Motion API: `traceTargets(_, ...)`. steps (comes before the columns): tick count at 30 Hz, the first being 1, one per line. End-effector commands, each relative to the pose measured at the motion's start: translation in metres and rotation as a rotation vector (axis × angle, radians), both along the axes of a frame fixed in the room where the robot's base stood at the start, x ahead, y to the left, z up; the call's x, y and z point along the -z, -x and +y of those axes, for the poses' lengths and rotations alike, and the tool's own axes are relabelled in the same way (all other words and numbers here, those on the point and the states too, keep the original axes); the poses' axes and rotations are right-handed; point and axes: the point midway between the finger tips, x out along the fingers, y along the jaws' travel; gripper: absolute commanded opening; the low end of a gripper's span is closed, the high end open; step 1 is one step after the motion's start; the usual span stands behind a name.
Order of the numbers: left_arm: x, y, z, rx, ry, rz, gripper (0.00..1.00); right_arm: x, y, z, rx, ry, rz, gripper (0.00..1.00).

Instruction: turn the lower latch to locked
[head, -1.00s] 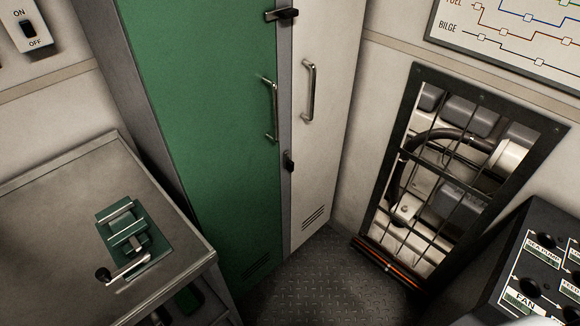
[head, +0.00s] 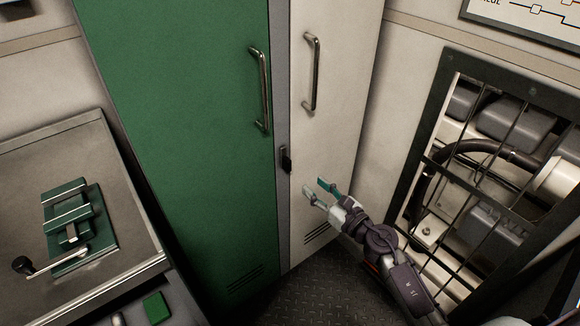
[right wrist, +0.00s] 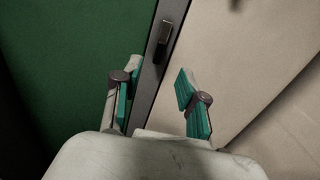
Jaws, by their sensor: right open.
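The lower latch (head: 286,159) is a small black handle on the grey post between the green door (head: 190,130) and the white door (head: 335,120). In the head view it looks upright, along the post. My right gripper (head: 317,190) is open and empty, in front of the white door, to the right of the latch and a little below it. In the right wrist view the latch (right wrist: 163,38) stands ahead, beyond the fingertips and between their lines. The right gripper (right wrist: 150,85) has its teal-padded fingers spread, apart from the latch. My left gripper is not in view.
Both doors carry long metal handles, on the green door (head: 261,92) and on the white door (head: 312,72). A bench with a green vise (head: 75,222) stands at the left. A dark barred frame (head: 428,130) covers machinery at the right. Patterned floor (head: 310,292) shows below.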

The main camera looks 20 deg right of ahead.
Motion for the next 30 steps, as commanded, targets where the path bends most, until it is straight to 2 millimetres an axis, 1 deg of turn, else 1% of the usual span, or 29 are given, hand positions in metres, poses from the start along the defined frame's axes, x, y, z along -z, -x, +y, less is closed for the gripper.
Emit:
traceTargets(1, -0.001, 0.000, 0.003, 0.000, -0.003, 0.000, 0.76, -0.002, -0.012, 0.004, 0.001, -0.003, -0.003, 0.42)
traceTargets(4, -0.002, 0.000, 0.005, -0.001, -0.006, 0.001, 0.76, -0.002, -0.033, 0.011, 0.001, -0.004, -0.003, 0.42)
traceTargets(9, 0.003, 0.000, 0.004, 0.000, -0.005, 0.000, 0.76, 0.001, -0.066, 0.024, 0.001, -0.006, 0.000, 0.42)
traceTargets(12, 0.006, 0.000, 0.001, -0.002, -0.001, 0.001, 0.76, 0.000, -0.082, 0.030, 0.000, -0.006, 0.000, 0.42)
traceTargets(15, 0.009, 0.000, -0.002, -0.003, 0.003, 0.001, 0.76, 0.001, -0.093, 0.033, 0.001, -0.006, 0.001, 0.42)
traceTargets(21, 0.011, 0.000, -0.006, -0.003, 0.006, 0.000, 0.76, 0.001, -0.104, 0.038, 0.001, -0.006, 0.002, 0.42)
traceTargets(29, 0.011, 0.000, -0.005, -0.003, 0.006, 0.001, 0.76, 0.000, -0.105, 0.038, 0.002, -0.005, 0.003, 0.42)
traceTargets(30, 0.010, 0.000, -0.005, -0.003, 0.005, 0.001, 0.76, 0.000, -0.105, 0.038, 0.002, -0.005, 0.003, 0.35)
